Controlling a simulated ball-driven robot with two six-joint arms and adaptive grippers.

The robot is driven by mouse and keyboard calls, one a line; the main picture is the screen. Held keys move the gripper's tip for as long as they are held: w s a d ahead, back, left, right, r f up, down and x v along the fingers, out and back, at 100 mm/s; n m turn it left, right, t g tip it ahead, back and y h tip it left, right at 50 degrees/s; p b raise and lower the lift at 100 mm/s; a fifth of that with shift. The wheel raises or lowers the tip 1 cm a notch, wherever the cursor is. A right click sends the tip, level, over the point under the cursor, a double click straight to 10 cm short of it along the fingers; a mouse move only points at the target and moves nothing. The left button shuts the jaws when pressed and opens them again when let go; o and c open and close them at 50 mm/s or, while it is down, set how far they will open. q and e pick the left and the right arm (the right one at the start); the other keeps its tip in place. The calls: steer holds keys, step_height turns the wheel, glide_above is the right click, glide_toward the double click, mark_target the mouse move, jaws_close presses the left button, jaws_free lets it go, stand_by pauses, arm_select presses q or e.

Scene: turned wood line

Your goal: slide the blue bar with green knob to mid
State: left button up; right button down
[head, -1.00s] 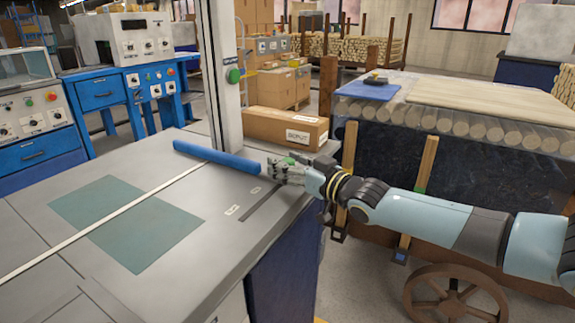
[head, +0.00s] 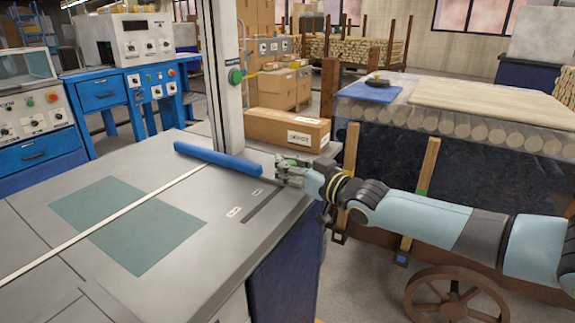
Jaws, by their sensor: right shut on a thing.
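The blue bar (head: 217,159) lies across the far part of the grey machine table, crossing the end of the white strip. My right gripper (head: 283,168) is at the bar's right end, shut on the green knob (head: 291,162), which is mostly hidden by the fingers. A dark slot (head: 264,205) with two small white labels (head: 234,212) beside it runs towards the front from near the gripper. The label text is too small to read. My left gripper is not in view.
A green-grey mat (head: 125,222) and a white strip (head: 100,224) lie on the table (head: 225,265). A cardboard box (head: 287,129) stands behind the bar, near a pale upright post (head: 222,75). A cart of logs (head: 450,130) stands to the right.

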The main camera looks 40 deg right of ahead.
mark_target(271, 197)
steer(key=shift+s+f, duration=0.15)
steer(key=a+p, duration=0.1)
steer(key=a, duration=0.1)
steer(key=s+a+p, duration=0.1)
steer(key=a, duration=0.2)
steer(key=s+a+p, duration=0.1)
steer(key=a+p, duration=0.1)
steer(key=shift+s+a+f, duration=0.1)
steer(key=shift+s+a, duration=0.05)
steer(key=shift+a, duration=0.15)
steer(key=c, duration=1.5)
jaws_free()
steer(key=shift+s+d, duration=0.1)
steer(key=o, duration=0.5)
steer(key=shift+s+d, duration=0.15)
steer(key=shift+s, duration=0.15)
steer(key=shift+c, duration=0.2)
steer(key=shift+o, duration=0.5)
steer(key=shift+w, duration=0.25)
steer(key=s, duration=1.2)
